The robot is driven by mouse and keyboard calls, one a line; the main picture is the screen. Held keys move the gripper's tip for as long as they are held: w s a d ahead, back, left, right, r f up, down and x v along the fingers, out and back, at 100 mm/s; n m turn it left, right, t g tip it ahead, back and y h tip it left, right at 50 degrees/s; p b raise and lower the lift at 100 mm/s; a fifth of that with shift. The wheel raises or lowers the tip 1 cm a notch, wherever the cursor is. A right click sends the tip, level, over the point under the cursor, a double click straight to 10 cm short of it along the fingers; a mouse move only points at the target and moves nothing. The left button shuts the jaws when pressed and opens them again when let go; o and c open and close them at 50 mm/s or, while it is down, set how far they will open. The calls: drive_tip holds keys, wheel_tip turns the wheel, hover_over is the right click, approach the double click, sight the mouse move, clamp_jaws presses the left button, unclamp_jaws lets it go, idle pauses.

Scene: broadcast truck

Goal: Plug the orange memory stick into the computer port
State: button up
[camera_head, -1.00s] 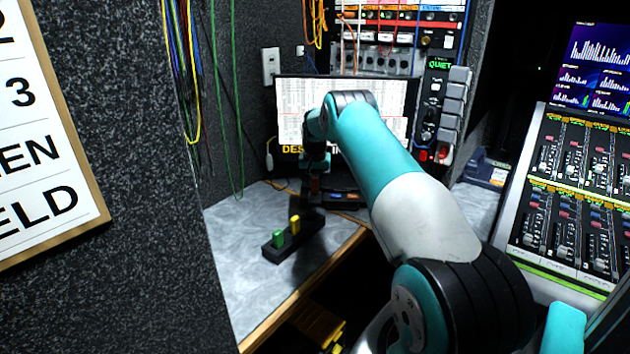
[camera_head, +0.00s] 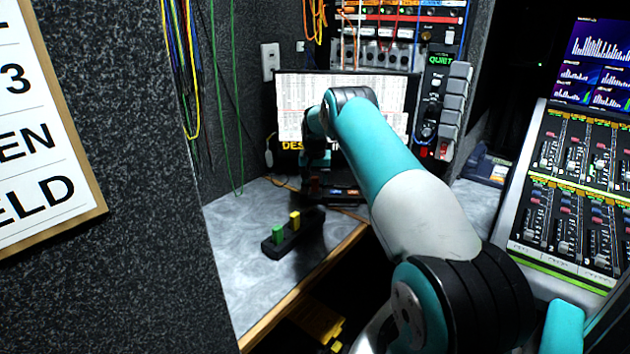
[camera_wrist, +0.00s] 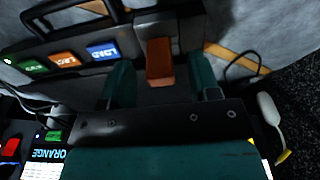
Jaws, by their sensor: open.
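The orange memory stick (camera_wrist: 160,62) shows in the wrist view, between the two teal fingers of my open gripper (camera_wrist: 158,82). Gaps show between the stick and the fingers. The stick stands at the dark computer unit (camera_wrist: 92,70), which has green, orange and blue lit labels beside it. Its far end meets the dark casing; how deep it sits in a port cannot be told. In the head view my gripper (camera_head: 317,168) is over the low dark unit (camera_head: 340,193) in front of the monitor, and the stick is not clear there.
A black holder (camera_head: 272,248) with a green stick (camera_head: 278,234) and a yellow stick (camera_head: 295,220) stands on the grey desk (camera_head: 235,270). The monitor (camera_head: 400,95) is behind my gripper. Cables hang on the left wall. A mixing console (camera_head: 570,190) is at right.

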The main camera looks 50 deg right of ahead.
sight(315, 195)
wheel_tip(315, 195, up, 17)
drive_tip(key=s+a, duration=0.1)
drive_tip(key=shift+s+a+f, duration=0.15)
drive_tip(key=shift+a, duration=0.15)
drive_tip(key=shift+s, duration=0.1)
idle(0.4)
